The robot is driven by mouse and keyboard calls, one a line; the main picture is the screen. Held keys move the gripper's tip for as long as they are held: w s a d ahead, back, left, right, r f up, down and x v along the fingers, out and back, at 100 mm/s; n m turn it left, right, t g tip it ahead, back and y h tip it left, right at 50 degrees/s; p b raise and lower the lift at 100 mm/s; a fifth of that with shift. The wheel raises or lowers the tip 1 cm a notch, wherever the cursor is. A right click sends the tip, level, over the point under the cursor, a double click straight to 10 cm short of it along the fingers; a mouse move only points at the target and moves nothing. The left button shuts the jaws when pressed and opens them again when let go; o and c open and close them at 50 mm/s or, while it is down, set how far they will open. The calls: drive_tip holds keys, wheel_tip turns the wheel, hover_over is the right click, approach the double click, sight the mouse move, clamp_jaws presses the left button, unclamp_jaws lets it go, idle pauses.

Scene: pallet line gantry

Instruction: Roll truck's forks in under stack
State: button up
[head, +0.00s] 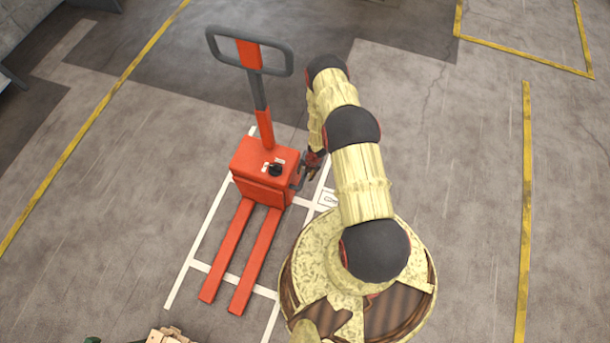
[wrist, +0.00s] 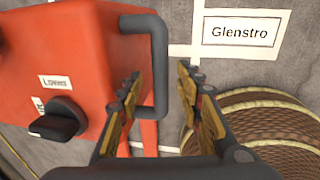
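The red pallet truck (head: 262,172) stands upright on the floor, its two forks (head: 228,250) pointing toward the bottom of the picture. Its tall grey-rimmed tiller handle (head: 250,58) rises at the back. A dark side handle (head: 298,178) sits on the body's right side and shows large in the wrist view (wrist: 158,60). My gripper (wrist: 160,76) is open, its fingers on either side of this handle's upright bar, with gaps visible. It also shows in the head view (head: 314,170). A corner of wooden slats (head: 168,335), perhaps the stack, shows at the bottom edge, mostly cut off.
White floor lines (head: 205,225) frame the truck. A floor label reading "Glenstro" (wrist: 240,32) lies beside it. Yellow lines (head: 95,118) run on both sides, with clear floor around.

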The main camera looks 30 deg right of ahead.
drive_tip(key=shift+w+a+f, duration=0.1)
drive_tip(key=shift+w+f, duration=0.05)
drive_tip(key=shift+f, duration=0.8)
drive_tip(key=shift+c, duration=1.2)
clamp_jaws()
